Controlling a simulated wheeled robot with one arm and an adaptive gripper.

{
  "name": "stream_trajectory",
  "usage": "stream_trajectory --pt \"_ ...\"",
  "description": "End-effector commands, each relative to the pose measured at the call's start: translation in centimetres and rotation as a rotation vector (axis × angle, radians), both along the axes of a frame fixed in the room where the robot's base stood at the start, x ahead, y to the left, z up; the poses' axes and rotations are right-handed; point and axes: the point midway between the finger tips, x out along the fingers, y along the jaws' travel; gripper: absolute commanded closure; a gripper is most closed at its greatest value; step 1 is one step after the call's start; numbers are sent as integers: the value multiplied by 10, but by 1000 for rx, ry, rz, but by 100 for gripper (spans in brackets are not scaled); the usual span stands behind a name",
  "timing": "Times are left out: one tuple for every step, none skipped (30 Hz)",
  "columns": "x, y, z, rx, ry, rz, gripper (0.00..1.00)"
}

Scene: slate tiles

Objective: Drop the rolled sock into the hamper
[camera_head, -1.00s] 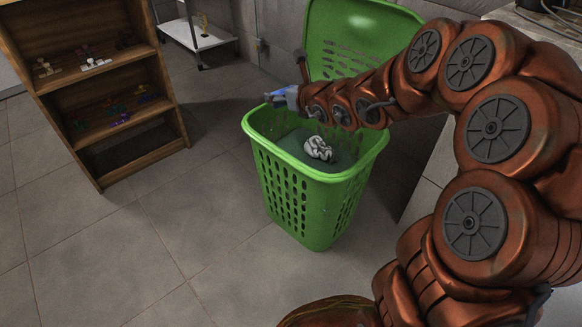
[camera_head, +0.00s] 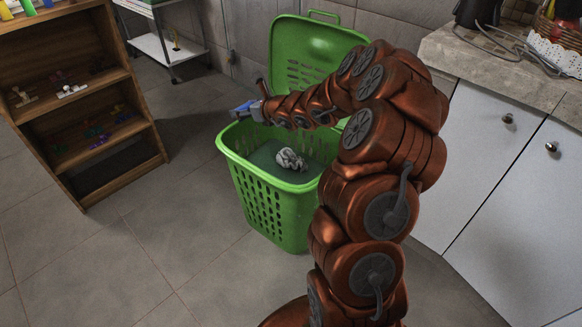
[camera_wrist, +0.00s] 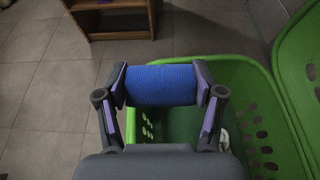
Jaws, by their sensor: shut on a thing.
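The rolled sock is a blue ribbed roll (camera_wrist: 160,85), held crosswise between the two fingers of my gripper (camera_wrist: 160,82) in the wrist view. In the head view the sock's blue end (camera_head: 241,107) shows above the hamper's back-left rim. The green hamper (camera_head: 262,203) stands upright on the floor with its lid (camera_head: 312,50) raised behind it. In the wrist view its rim (camera_wrist: 240,62) runs behind and right of the sock, whose left part appears over or beyond the edge. A white crumpled cloth (camera_head: 290,160) lies inside the hamper.
A wooden shelf (camera_head: 85,110) with small objects stands left of the hamper. A white cart (camera_head: 165,48) is behind. White cabinets (camera_head: 480,160) under a stone counter (camera_head: 450,55) stand at right. The tiled floor (camera_head: 150,245) in front is clear.

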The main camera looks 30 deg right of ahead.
Motion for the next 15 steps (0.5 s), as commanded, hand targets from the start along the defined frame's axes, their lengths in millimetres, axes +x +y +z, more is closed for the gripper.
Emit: stream_trajectory --pt "-1 -19 -2 3 5 -15 50" --pt "-1 -28 -5 3 3 -21 50" --pt "-3 -42 -10 3 2 -29 50" --pt "-5 -51 -15 2 4 -36 50" --pt "-7 -60 -20 2 5 -40 50" --pt "-10 -71 -26 3 5 -48 50" --pt "-12 -79 -30 3 5 -54 50" --pt "-15 -86 -35 2 6 -58 50" --pt "-19 -96 -42 3 6 -64 50" --pt "-21 -102 -45 3 5 -68 50" --pt "-24 -108 -48 2 3 -70 50" --pt "-27 -115 -52 1 0 -75 50" --pt "-29 -119 -55 1 -1 -78 50" --pt "-31 -123 -58 1 -1 -82 50" --pt "-33 -127 -61 0 0 -83 50"
